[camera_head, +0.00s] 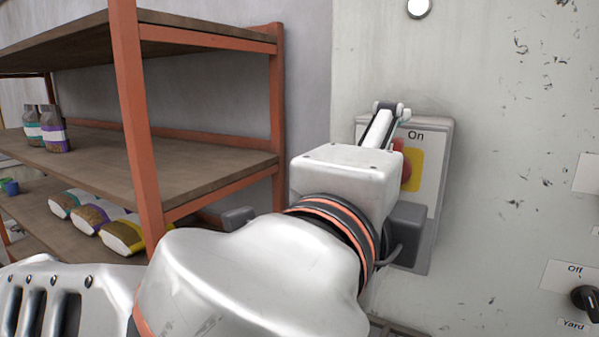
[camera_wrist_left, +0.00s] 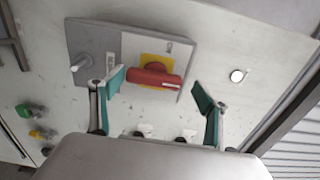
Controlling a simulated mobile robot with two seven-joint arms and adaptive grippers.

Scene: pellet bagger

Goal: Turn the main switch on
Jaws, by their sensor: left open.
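The main switch is a grey box on a pale wall panel, with a lighter face plate (camera_wrist_left: 130,48), a yellow square (camera_head: 417,170) and a red handle (camera_wrist_left: 152,76). An "On" label shows above the yellow square in the head view. The red handle lies crosswise in the left wrist view; my arm hides much of it in the head view. My left gripper (camera_wrist_left: 159,90) is open, its green-padded fingers apart on either side of the handle in that picture. Whether they touch it I cannot tell. My right gripper is not in view.
A black knob (camera_head: 586,302) with "Off" and "Yard" labels is at the lower right. Green (camera_wrist_left: 30,110) and yellow (camera_wrist_left: 41,134) controls show in the wrist view. Orange-framed shelves (camera_head: 140,150) with several bags stand at the left.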

